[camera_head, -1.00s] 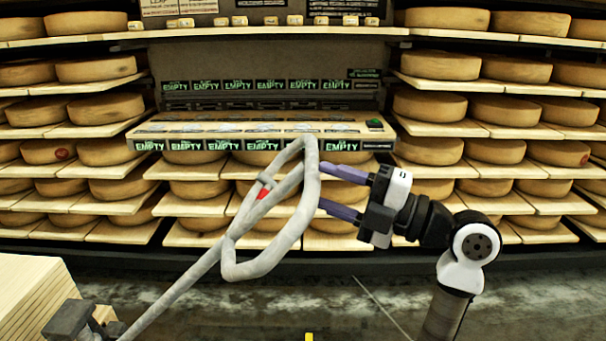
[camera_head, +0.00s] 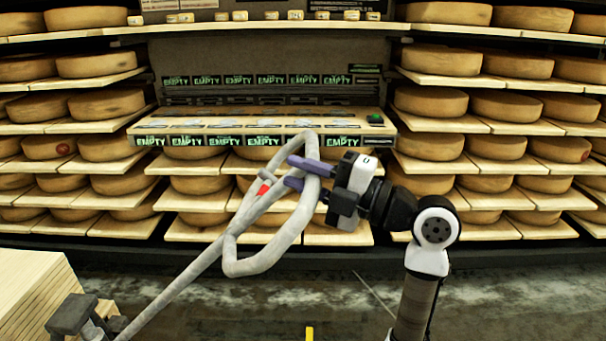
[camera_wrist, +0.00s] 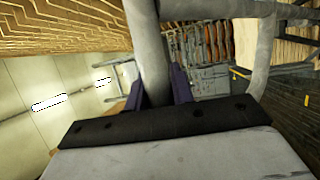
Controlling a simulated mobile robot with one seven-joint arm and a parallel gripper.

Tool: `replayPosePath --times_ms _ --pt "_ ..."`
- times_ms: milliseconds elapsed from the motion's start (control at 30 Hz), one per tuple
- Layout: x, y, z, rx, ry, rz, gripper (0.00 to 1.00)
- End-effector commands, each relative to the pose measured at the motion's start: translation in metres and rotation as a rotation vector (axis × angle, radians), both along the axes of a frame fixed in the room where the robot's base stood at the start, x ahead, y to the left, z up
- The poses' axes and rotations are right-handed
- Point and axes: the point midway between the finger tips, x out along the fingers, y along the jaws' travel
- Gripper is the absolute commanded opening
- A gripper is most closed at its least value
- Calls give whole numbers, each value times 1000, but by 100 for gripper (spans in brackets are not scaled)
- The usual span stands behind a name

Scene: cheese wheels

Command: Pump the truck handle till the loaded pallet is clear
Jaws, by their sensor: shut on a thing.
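The truck handle (camera_head: 194,271) is a grey bar that rises from the lower left and ends in a loop, with a small red lever (camera_head: 264,189) inside it. My gripper (camera_head: 300,173) comes from the right, its purple fingers on either side of the loop's right bar, and is shut on it. In the wrist view the grey handle bar (camera_wrist: 150,60) runs between the two fingers (camera_wrist: 160,88). The handle leans, tilted up toward the right. The truck's forks and the loaded pallet's underside are not visible.
Pale stacked boards (camera_head: 35,300) stand at the lower left beside the handle's base. Shelves of cheese wheels (camera_head: 440,52) fill the back. A ledge with labels reading EMPTY (camera_head: 250,125) is behind the handle. The dark floor (camera_head: 270,310) in front is open.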

Motion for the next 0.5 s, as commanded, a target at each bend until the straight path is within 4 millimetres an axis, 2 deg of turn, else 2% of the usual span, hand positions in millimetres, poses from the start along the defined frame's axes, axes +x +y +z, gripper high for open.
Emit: replayPosePath --times_ms 300,500 --pt "0 2 2 -2 0 1 0" --pt "-1 20 22 -32 -4 2 0"
